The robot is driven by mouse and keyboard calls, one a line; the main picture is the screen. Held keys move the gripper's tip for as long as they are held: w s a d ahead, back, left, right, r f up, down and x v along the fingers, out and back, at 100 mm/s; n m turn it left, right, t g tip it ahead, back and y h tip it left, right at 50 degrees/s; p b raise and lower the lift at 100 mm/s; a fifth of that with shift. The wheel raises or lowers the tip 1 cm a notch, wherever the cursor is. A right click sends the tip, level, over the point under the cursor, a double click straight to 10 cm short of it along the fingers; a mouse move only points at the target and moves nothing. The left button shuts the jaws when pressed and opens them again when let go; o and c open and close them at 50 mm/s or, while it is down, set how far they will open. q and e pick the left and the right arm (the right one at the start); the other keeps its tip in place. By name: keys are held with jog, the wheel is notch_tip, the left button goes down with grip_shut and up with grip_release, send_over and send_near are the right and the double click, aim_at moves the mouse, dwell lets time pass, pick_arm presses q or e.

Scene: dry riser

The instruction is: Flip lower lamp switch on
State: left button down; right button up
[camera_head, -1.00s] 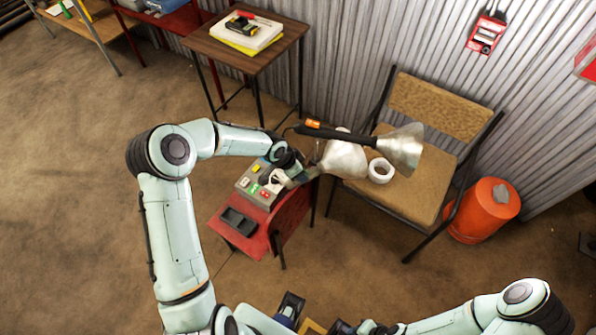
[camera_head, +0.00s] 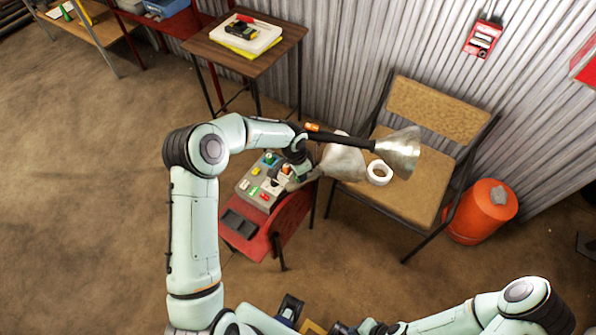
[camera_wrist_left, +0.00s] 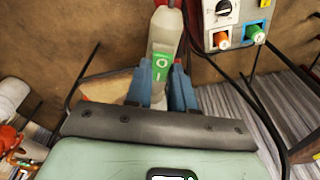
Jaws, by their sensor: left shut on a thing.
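My left gripper (camera_head: 299,175) is beside the grey control box (camera_head: 254,187) on the red stand. In the left wrist view its blue fingers (camera_wrist_left: 161,98) are shut on a pale grey switch body (camera_wrist_left: 163,50) with a green label. The switch's lower end is hidden between the fingers; its on or off position cannot be read. The control box (camera_wrist_left: 232,18) shows a knob and orange and green plugs at the upper right there. The lower lamp (camera_head: 343,160) has a metal shade, just right of my gripper. The upper lamp (camera_head: 399,150) hangs over the chair.
The red stand (camera_head: 249,243) bears a black tray (camera_head: 239,223). A small table (camera_head: 215,45) is behind. Floor at left is clear.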

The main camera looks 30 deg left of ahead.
pick_arm(q)
jog(key=shift+w+d+r+g+p, duration=0.15)
jog(key=shift+g+p, duration=0.15)
jog(key=shift+g+y, duration=0.4)
pick_arm(e)
jog(key=shift+w+r, duration=0.5)
jog(key=shift+r, duration=0.35)
jog(key=shift+s, duration=0.1)
pick_arm(q)
jog(key=c, duration=1)
grip_release()
jog(key=shift+o, duration=0.2)
notch_tip(320, 180, up, 13)
jog(key=shift+p, duration=0.35)
pick_arm(e)
jog(key=shift+r, duration=0.25)
